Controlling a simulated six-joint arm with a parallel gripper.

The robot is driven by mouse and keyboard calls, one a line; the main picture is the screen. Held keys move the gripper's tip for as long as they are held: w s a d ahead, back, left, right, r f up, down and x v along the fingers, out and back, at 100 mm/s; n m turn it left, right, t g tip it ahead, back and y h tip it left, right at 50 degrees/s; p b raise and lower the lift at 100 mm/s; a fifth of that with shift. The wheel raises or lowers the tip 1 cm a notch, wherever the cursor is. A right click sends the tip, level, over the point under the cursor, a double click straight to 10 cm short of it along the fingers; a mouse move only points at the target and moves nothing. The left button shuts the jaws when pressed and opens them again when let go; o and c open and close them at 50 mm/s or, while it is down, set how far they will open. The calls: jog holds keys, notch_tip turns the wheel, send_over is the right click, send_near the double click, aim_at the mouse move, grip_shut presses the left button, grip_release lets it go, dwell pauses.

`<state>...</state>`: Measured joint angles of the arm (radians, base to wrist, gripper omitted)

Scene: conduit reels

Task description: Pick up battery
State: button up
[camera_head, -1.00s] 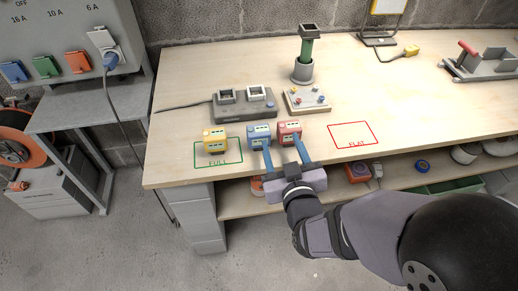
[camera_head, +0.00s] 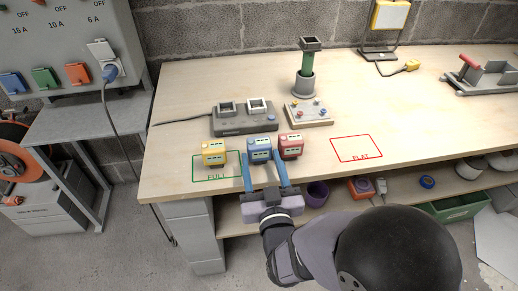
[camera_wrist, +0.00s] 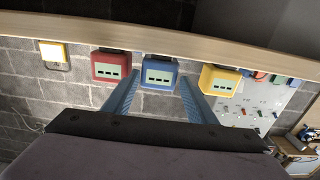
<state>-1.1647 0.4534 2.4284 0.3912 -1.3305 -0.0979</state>
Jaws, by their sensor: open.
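Three batteries stand in a row near the front edge of the bench: a yellow battery (camera_head: 214,152) on the left at the green FULL outline (camera_head: 200,178), a blue battery (camera_head: 260,150) in the middle, and a red battery (camera_head: 290,147) close on its right. My gripper (camera_head: 265,187) is open, its two blue fingers pointing at the blue battery from the front. In the wrist view the blue battery (camera_wrist: 160,74) lies between and beyond the fingertips, with the red battery (camera_wrist: 111,66) left and the yellow battery (camera_wrist: 220,79) right. Whether the fingertips touch any battery is unclear.
A dark charger (camera_head: 244,120) with two square sockets and a grey box with coloured knobs (camera_head: 308,112) stand behind the batteries. A green tube in a grey holder (camera_head: 304,82) stands further back. The red FLAT outline (camera_head: 357,149) on the right is empty.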

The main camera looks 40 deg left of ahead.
aim_at(260, 153)
jog(key=shift+p+x, duration=0.35)
jog(key=shift+x, duration=2.25)
jog(key=shift+d+r, duration=0.1)
jog(key=shift+r, duration=0.05)
jog(key=c, duration=0.9)
